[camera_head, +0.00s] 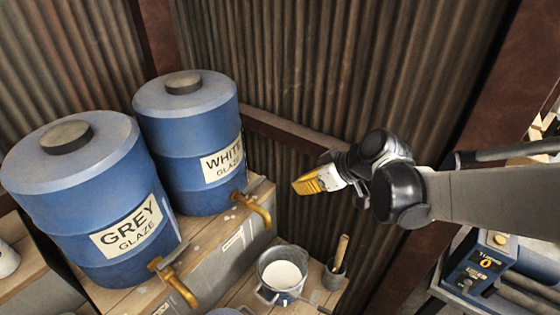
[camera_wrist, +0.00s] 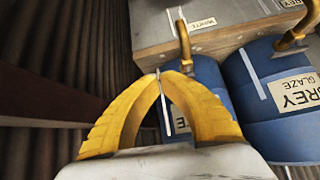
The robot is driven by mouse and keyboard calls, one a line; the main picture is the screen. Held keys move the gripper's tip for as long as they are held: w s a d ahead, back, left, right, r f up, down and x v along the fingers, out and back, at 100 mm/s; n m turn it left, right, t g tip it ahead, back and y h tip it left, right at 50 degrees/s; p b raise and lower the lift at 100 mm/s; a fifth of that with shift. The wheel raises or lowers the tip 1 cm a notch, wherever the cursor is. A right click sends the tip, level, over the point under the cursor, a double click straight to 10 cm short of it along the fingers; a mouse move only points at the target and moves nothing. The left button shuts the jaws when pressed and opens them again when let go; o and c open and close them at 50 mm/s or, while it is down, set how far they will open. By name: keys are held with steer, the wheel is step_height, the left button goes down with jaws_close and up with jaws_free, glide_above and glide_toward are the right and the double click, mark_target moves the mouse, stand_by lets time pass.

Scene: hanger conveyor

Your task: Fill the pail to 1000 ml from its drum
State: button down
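The pail (camera_head: 266,292) is a grey metal bucket on the low wooden shelf below the white glaze drum's tap, with white liquid inside. The blue drum labelled WHITE GLAZE (camera_head: 190,140) stands on the bench with a brass tap (camera_head: 254,208) at its front. That tap also shows in the wrist view (camera_wrist: 184,45). My gripper (camera_head: 300,185), with yellow fingers, is in the air to the right of the tap and higher, apart from it. In the wrist view its fingertips (camera_wrist: 168,74) meet with nothing visible held between them.
A blue GREY GLAZE drum (camera_head: 75,195) with its own brass tap (camera_head: 172,280) stands at left. A corrugated wall (camera_head: 340,70) is behind. A blue device (camera_head: 478,265) is at lower right.

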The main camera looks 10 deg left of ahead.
mark_target(254, 188)
steer(key=w+a+f+b, duration=0.2)
steer(key=w+a+f, duration=0.4)
steer(key=a, duration=0.3)
steer(key=shift+f+t+y, duration=0.3)
steer(key=shift+y, duration=0.1)
steer(key=shift+w+a+b, duration=0.4)
steer(key=shift+w, duration=0.05)
steer(key=shift+s, duration=0.15)
